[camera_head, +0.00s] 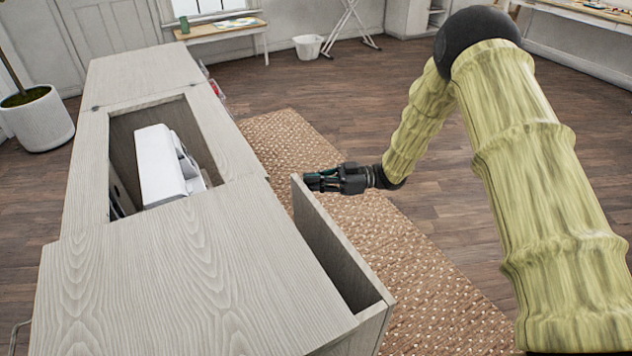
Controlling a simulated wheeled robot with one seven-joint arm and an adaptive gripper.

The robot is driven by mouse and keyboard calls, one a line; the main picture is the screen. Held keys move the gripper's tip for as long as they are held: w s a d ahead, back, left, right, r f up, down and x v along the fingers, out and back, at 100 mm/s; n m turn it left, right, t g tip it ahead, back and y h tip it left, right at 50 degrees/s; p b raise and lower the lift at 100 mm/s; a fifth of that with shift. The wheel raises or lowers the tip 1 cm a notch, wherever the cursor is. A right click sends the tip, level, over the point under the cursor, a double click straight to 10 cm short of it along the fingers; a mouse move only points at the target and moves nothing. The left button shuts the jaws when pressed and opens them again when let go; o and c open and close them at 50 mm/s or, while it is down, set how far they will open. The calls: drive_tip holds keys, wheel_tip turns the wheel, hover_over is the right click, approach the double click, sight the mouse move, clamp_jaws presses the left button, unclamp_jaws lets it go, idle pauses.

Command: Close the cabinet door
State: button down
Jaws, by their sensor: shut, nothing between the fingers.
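The sewing cabinet (180,270) is a pale grey wood piece with a white sewing machine (162,165) set in its top opening. The cabinet door (335,250) stands open on the cabinet's right side, seen mostly edge-on from above, with a dark gap between it and the cabinet body. My gripper (312,181) is shut and empty at the far upper end of the door. It is just behind and beside the door's top corner; whether it touches the door I cannot tell. The door's lower part and any handle are hidden.
A brown patterned rug (400,245) lies on the wood floor right of the cabinet. A potted plant (38,118) stands at the far left. A small table (225,30), a white bin (308,46) and an ironing board stand (350,28) are at the back. Floor around the rug is clear.

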drive_tip(key=w+d, duration=0.1)
drive_tip(key=d, duration=1.1)
drive_tip(key=s+a+f+m+t+h, duration=0.1)
drive_tip(key=s+f+m+t+h, duration=0.2)
drive_tip(key=f+m+t, duration=0.45)
drive_tip(key=s+a+f+m+t+h, duration=0.1)
drive_tip(key=s+f+m+t+h, duration=0.2)
drive_tip(key=f, duration=0.7)
drive_tip(key=s+d+f+m+g+h, duration=0.1)
drive_tip(key=s+d+f+m+h, duration=0.25)
drive_tip(key=s+f, duration=0.35)
drive_tip(key=s+d+f+m+g+h, duration=0.1)
drive_tip(key=s+d+f+m+h, duration=0.2)
drive_tip(key=s+f, duration=0.45)
drive_tip(key=s+d+r+m+g+h, duration=0.1)
drive_tip(key=s+d+g+h, duration=0.15)
drive_tip(key=s, duration=1.05)
drive_tip(key=s+d+m+g+h, duration=0.2)
drive_tip(key=s+g+h, duration=0.15)
drive_tip(key=s, duration=1.05)
wheel_tip(320, 180, up, 15)
drive_tip(key=p, duration=1.5)
drive_tip(key=shift+w+a+g, duration=0.15)
drive_tip(key=shift+a+g, duration=0.1)
drive_tip(key=shift+g, duration=0.1)
drive_tip(key=shift+y, duration=0.25)
